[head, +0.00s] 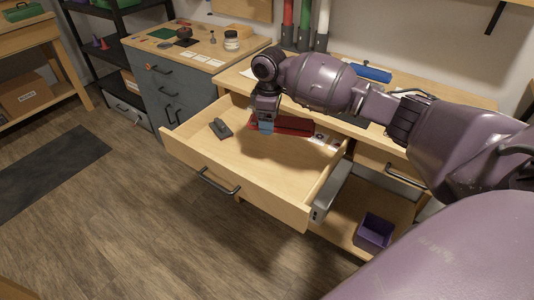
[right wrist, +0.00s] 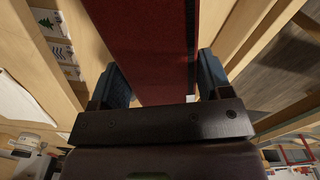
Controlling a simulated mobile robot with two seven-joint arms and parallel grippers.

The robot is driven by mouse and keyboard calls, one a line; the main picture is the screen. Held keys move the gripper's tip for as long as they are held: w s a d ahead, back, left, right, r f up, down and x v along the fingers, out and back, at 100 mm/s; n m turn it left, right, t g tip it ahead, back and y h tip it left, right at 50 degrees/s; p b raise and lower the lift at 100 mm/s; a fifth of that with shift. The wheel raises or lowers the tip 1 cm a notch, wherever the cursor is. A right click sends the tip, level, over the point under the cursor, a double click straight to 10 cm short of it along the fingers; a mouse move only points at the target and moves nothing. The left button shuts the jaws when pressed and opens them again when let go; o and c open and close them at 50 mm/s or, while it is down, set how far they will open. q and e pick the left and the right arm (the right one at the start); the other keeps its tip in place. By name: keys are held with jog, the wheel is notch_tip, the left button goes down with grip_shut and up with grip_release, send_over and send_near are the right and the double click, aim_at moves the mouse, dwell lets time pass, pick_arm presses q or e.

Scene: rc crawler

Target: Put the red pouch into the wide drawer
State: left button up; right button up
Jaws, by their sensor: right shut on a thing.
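The red pouch (head: 296,126) is held in my right gripper (head: 266,124), over the inside of the open wide drawer (head: 262,152). In the right wrist view the red pouch (right wrist: 150,45) runs between the two blue fingers of my right gripper (right wrist: 163,85), which are shut on its sides. The drawer is pulled well out of the wooden bench. I cannot tell whether the pouch touches the drawer floor. My right wrist and arm hide part of the drawer's back. My left gripper does not show.
A dark small tool (head: 221,128) lies in the drawer's left part, and white picture cards (head: 326,139) lie at its back right. A purple bin (head: 374,232) stands on the shelf below. A grey cabinet (head: 178,92) stands to the left. The drawer's middle and front are clear.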

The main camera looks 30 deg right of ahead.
jog(key=b, duration=0.1)
send_over(269, 161)
notch_tip(269, 161, down, 7)
jog(key=shift+f, duration=0.75)
notch_tip(269, 161, down, 6)
jog(key=shift+r+b, duration=0.1)
jog(key=shift+b, duration=0.9)
jog(key=o, duration=0.9)
